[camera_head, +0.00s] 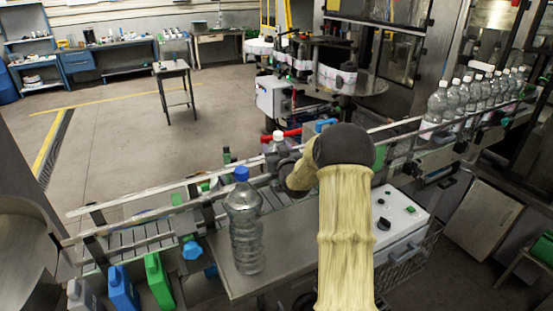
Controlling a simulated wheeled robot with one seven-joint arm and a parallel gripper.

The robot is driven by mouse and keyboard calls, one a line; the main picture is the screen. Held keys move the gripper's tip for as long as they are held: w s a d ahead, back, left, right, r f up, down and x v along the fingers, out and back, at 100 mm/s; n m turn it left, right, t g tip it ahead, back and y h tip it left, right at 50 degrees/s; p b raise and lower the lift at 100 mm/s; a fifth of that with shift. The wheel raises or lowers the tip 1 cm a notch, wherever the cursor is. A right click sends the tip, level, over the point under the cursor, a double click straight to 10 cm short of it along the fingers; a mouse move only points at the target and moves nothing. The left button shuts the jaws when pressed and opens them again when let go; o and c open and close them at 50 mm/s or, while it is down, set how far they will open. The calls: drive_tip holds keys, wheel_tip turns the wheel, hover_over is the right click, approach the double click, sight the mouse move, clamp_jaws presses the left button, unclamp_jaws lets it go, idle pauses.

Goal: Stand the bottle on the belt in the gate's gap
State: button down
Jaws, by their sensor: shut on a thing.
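A clear bottle with a white cap (279,138) is upright at the middle of the conveyor line, just left of my dark wrist. My gripper (281,163) is shut on this bottle; its fingers are mostly hidden by the wrist and rail. The bottle's lower part is hidden, so I cannot tell whether its base touches the belt. The belt (140,232) runs between metal rails from lower left to upper right. The gate's gap is not clearly visible behind my arm.
A larger clear bottle with a blue cap (246,222) stands on the metal ledge (295,245) in front of the rail. Several white-capped bottles (463,98) line the belt at right. Coloured jugs (122,288) sit at lower left. A white control box (400,222) is right of my arm.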

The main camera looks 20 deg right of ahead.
drive_tip(key=shift+w+f+p, duration=0.1)
drive_tip(key=shift+f+p, duration=0.8)
drive_tip(key=shift+f, duration=1.2)
drive_tip(key=shift+c, duration=2.2)
unclamp_jaws()
drive_tip(key=s+a+b, duration=0.2)
drive_tip(key=s+b, duration=0.3)
drive_tip(key=s, duration=0.7)
